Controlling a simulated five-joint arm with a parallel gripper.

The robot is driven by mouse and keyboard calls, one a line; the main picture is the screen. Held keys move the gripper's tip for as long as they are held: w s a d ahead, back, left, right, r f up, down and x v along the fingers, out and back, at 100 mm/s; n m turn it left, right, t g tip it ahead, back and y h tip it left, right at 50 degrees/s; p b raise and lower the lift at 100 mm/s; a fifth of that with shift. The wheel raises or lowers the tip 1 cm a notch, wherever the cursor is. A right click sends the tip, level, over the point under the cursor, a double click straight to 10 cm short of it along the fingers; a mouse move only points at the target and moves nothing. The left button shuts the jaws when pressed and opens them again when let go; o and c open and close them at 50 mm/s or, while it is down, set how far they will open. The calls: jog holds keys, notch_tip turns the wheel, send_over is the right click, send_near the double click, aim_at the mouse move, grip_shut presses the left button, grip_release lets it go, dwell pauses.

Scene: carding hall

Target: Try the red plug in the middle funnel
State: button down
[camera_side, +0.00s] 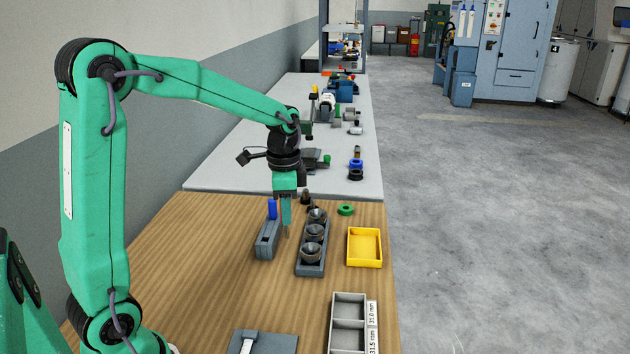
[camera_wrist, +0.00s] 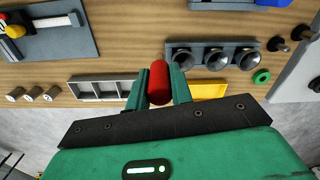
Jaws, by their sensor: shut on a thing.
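My gripper (camera_wrist: 160,88) is shut on a red plug (camera_wrist: 158,82), which shows between the two fingers in the wrist view. In the side view my gripper (camera_side: 286,230) points down between the grey slotted block and the funnel row, and I cannot make out the plug there. Three dark funnels stand in a row on a grey base (camera_side: 300,270). The middle funnel (camera_side: 314,231) lies right of my gripper in the side view; it also shows in the wrist view (camera_wrist: 214,57). The plug is apart from the funnels.
The grey slotted block (camera_side: 266,243) with a blue piece (camera_side: 272,208) stands left of the funnels. A yellow tray (camera_side: 379,248) and a green ring (camera_side: 346,209) lie right. Bare wood lies at left.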

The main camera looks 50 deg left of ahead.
jog(key=shift+r, duration=2)
jog(key=shift+w+a+f, duration=0.15)
jog(key=shift+w+a, duration=0.05)
jog(key=shift+w, duration=0.25)
jog(key=w+a+f, duration=0.2)
jog(key=w+f, duration=0.1)
jog(key=w, duration=0.3)
jog(key=w+a+f, duration=0.3)
jog(key=w+f, duration=0.1)
jog(key=w, duration=0.2)
jog(key=shift+a, duration=0.3)
jog(key=shift+f, duration=0.2)
jog(key=shift+s+f, duration=0.1)
jog(key=shift+f, duration=1.8)
jog(key=shift+f, duration=1.05)
dwell(0.9)
